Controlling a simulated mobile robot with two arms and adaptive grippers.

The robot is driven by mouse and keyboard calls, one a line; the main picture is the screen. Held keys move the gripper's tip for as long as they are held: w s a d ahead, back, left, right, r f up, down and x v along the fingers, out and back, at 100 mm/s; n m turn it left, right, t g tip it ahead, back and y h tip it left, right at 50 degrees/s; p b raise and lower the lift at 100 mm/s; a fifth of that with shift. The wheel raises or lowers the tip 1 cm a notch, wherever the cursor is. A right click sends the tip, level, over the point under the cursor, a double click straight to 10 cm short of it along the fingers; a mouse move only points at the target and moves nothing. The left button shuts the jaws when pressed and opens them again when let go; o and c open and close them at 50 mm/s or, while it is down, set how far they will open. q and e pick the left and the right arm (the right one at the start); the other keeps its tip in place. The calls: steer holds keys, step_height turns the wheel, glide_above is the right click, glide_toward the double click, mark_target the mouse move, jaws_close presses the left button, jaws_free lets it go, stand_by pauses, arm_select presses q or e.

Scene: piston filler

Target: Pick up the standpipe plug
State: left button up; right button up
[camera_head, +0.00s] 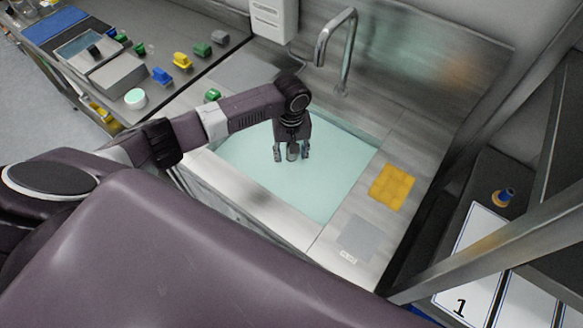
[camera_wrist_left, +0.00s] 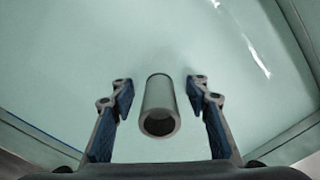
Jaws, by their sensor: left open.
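The standpipe plug is a grey hollow tube (camera_wrist_left: 159,108) standing in the sink basin, its open end facing the left wrist camera. In the head view it shows as a small grey shape (camera_head: 292,153) between my fingers. My left gripper (camera_wrist_left: 160,84) is open, with one blue-padded finger on each side of the tube and a visible gap on both sides. In the head view the left gripper (camera_head: 291,156) points down into the sink (camera_head: 340,185). Whether the fingertips are level with the tube is hard to tell. My right gripper is not in view.
A tall faucet (camera_head: 343,40) rises behind the sink. A yellow sponge-like pad (camera_head: 391,187) and a grey pad (camera_head: 357,238) lie on the right rim. Several coloured blocks and a round white-green container (camera_head: 135,98) stand on the left counter. A metal beam crosses the right side.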

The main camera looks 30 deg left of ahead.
arm_select(q)
jaws_close()
steer(key=shift+r, duration=0.1)
stand_by(0.5)
